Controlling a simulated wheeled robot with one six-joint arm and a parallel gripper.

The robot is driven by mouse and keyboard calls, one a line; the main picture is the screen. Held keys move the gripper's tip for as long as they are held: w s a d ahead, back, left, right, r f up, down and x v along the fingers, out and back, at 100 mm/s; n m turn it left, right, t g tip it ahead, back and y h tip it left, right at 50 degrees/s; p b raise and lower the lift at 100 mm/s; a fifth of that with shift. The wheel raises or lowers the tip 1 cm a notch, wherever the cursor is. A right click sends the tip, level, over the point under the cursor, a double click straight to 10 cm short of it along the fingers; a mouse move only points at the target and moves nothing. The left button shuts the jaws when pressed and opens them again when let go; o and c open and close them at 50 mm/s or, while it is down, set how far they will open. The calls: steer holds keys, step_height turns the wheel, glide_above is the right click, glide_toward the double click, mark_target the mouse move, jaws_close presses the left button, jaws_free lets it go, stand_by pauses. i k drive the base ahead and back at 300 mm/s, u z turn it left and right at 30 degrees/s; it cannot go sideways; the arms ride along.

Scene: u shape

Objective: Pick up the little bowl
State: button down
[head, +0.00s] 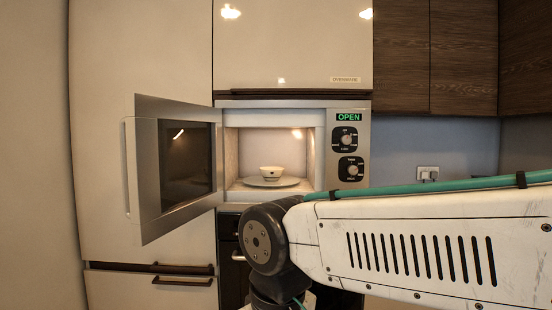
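The little bowl (270,172) is white with small dark marks. It stands upright on a pale round plate (289,182) inside the microwave (315,145). The microwave door (145,170) is open and swung out to the left. My arm reaches in from the right, in front of and below the microwave. My gripper is out of the picture, below the lower edge, so its state does not show. The bowl is in full view, with nothing in front of it.
The open door juts out towards me on the left of the cavity. Control knobs (348,138) and a green OPEN display (349,117) are on the right of the microwave. Drawers with dark handles (184,282) are below. Wooden cupboards (460,58) hang at upper right.

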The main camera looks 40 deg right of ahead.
mark_target(270, 174)
steer(key=u, duration=0.5)
steer(key=k, duration=0.3)
steer(key=z, duration=1.4)
steer(key=i, duration=1.45)
steer(key=u, duration=0.55)
